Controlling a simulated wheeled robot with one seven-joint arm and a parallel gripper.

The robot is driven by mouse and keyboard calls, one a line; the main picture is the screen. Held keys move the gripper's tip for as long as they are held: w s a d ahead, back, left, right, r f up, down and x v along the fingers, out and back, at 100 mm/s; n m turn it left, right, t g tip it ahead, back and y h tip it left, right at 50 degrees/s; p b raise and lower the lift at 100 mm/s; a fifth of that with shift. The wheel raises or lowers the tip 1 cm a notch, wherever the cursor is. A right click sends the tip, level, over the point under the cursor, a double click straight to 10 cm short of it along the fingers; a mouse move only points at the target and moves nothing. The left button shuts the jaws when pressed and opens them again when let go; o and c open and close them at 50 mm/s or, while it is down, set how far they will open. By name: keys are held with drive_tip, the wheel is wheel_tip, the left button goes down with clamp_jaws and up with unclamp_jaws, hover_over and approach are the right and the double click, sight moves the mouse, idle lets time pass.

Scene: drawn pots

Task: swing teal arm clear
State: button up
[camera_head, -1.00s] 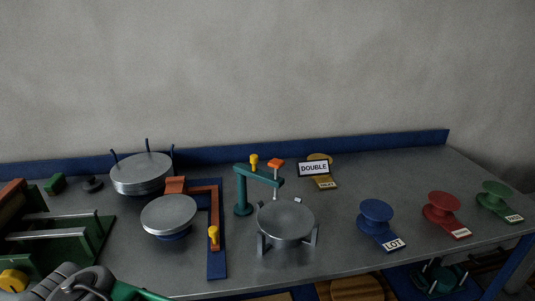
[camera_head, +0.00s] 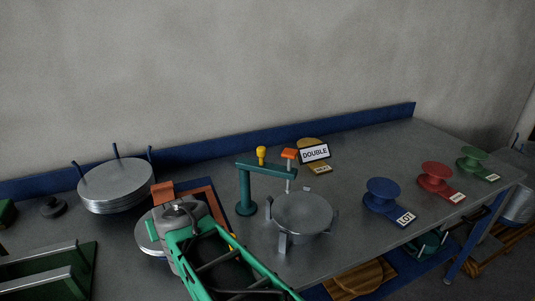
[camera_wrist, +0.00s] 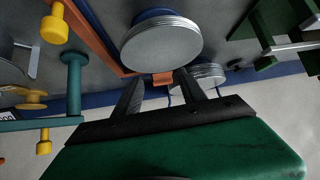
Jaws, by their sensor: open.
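The teal arm (camera_head: 267,169) is a horizontal bar on an upright teal post with a yellow knob (camera_head: 262,156) on top. It reaches right, toward an orange-capped rod (camera_head: 289,155) at the back edge of a round grey pot (camera_head: 303,214) on legs. In the wrist view, which is upside down, the teal arm (camera_wrist: 35,125) and its yellow knob (camera_wrist: 43,147) show at the left. My gripper (camera_wrist: 158,82) is open and empty, its dark fingers spread, pointing toward a grey disc and away from the teal arm. In the head view my arm hides its fingertips.
A stack of grey discs (camera_head: 116,184) stands behind. A DOUBLE sign (camera_head: 314,153) stands behind the pot.

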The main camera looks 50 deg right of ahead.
sight(261, 156)
drive_tip(key=s+d+r+m+h+b, duration=0.1)
drive_tip(key=s+d+r+m+h, duration=0.1)
drive_tip(key=d, duration=0.7)
drive_tip(key=s+d+r+m+h+b, duration=0.1)
drive_tip(key=s+d+r+m+h, duration=0.1)
drive_tip(key=d+h, duration=0.3)
drive_tip(key=s+d+r+m+t+h+b, duration=0.1)
drive_tip(key=d+h, duration=0.3)
drive_tip(key=d, duration=1)
drive_tip(key=shift+s+r+m, duration=0.5)
drive_tip(key=shift+s+m, duration=0.3)
drive_tip(key=shift+s, duration=0.1)
drive_tip(key=p+x, duration=0.1)
drive_tip(key=x, duration=0.6)
drive_tip(key=shift+w+d+r+p, duration=0.2)
drive_tip(key=shift+p, duration=0.15)
clamp_jaws()
